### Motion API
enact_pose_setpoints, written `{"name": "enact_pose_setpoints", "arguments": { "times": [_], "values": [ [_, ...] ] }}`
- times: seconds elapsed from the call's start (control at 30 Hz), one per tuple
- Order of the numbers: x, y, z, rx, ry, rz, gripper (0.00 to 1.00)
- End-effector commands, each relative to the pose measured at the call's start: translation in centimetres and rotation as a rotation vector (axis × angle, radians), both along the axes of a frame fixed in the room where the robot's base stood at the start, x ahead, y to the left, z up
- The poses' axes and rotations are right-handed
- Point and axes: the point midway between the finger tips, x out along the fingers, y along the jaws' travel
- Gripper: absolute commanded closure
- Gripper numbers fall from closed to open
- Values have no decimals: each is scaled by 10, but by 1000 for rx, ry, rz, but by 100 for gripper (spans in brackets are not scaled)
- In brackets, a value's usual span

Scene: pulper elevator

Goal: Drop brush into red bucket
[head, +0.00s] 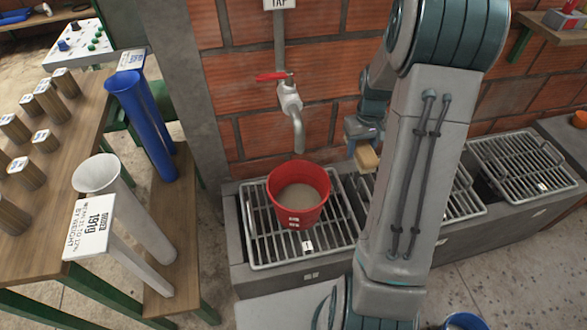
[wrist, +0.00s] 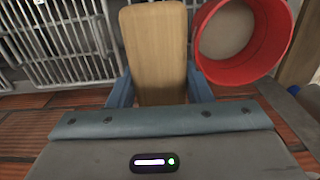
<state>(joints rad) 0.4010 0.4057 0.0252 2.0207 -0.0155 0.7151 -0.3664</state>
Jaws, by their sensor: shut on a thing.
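The red bucket (head: 296,217) stands on the metal grate under the tap, with a greyish-beige content inside. In the wrist view the bucket (wrist: 246,74) is at the upper right, right of my gripper. My gripper (head: 362,145) is right of the bucket in the head view, partly behind my arm. It is shut on the brush (head: 367,158), of which a light wooden block shows. In the wrist view the brush's wooden face (wrist: 155,45) lies between the blue fingers of my gripper (wrist: 160,88). The brush is apart from the bucket in the head view; its bristles are hidden.
A tap (head: 290,97) with a red handle juts from the brick wall (head: 250,60) above the bucket. More grates (head: 525,165) lie to the right. A wooden table with wooden cylinders (head: 47,102), a blue tube (head: 142,110) and a white tube (head: 140,215) are at left.

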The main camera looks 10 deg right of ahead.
Motion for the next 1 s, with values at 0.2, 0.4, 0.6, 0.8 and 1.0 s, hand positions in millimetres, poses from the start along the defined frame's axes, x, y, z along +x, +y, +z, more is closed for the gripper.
{"name": "enact_pose_setpoints", "arguments": {
  "times": [0.2, 0.4, 0.6, 0.8, 1.0],
  "values": [
    [-9, 12, -3, 1, 3, 7, 76],
    [-25, 55, -31, 1, 5, 11, 76],
    [-38, 91, -55, 1, 3, 7, 76],
    [-43, 105, -64, 0, 1, 0, 76],
    [-44, 105, -85, 1, 5, 0, 76]
  ]
}}
